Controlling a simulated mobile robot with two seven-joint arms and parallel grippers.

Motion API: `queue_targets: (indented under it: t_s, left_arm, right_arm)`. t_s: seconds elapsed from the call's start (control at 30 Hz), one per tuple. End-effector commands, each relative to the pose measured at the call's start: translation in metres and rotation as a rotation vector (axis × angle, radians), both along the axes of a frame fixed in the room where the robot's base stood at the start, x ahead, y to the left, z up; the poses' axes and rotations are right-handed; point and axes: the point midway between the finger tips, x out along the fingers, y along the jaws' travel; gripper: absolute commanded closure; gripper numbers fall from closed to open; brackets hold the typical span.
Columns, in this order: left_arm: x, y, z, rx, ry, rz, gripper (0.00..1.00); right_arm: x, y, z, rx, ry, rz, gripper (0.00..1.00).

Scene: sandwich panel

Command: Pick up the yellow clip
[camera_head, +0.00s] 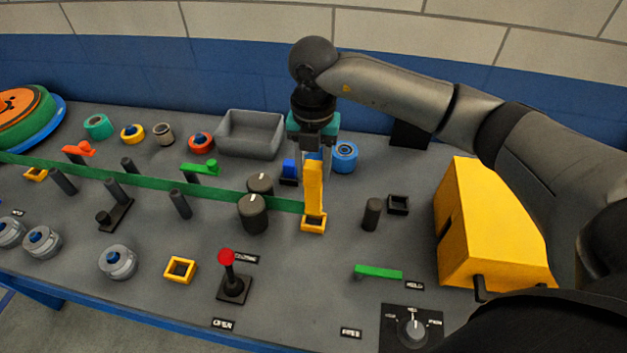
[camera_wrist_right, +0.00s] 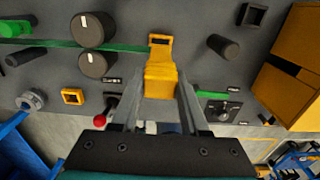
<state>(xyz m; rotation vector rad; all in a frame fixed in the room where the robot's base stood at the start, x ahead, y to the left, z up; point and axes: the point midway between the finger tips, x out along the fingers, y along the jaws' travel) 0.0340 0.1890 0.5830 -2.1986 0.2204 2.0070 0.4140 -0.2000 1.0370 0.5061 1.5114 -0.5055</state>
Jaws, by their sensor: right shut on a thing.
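The yellow clip (camera_head: 314,188) stands upright in the head view, at the right end of the green strap (camera_head: 150,184). Its square yellow frame (camera_head: 313,223) is at its lower end. My right gripper (camera_head: 313,158) comes down from above and is shut on the clip's upper part. In the right wrist view the clip (camera_wrist_right: 160,82) sits between the two fingers of the gripper (camera_wrist_right: 160,95), with the green strap (camera_wrist_right: 125,47) reaching its frame from the left. I cannot tell whether the clip touches the panel. My left gripper is not in view.
Two dark knobs (camera_head: 253,213) stand just left of the clip. A blue ring (camera_head: 344,157) and a grey bin (camera_head: 250,134) are behind. A dark peg (camera_head: 372,213) and a yellow box (camera_head: 490,230) stand to the right. A red-topped joystick (camera_head: 227,258) is in front.

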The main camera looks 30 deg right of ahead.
Motion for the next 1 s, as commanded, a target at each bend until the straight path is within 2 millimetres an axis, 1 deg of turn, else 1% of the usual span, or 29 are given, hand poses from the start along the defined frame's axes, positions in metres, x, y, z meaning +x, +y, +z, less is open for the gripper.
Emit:
queue_targets:
  t_s: [0.03, 0.2, 0.3, 0.43, 0.5, 0.63, 1.0]
  left_arm:
    - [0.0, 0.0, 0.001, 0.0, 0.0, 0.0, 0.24]
    - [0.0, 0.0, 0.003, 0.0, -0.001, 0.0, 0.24]
    - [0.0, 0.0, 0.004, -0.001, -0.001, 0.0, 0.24]
    - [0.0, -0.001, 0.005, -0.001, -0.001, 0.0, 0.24]
    - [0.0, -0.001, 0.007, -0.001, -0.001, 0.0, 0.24]
    - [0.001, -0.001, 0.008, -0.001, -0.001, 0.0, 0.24]
    - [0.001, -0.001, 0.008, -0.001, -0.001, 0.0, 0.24]
  right_arm:
    - [0.002, 0.0, 0.018, 0.001, -0.009, -0.001, 1.0]
    - [0.001, 0.0, 0.07, -0.001, -0.008, 0.0, 1.0]
    - [0.001, 0.0, 0.096, 0.0, -0.007, 0.0, 1.0]
    - [0.001, 0.0, 0.122, 0.0, -0.005, 0.0, 1.0]
    - [0.001, 0.0, 0.131, -0.001, -0.003, 0.0, 1.0]
    - [0.001, 0.0, 0.142, -0.001, -0.003, -0.001, 1.0]
    - [0.0, 0.0, 0.144, 0.0, 0.0, -0.001, 1.0]
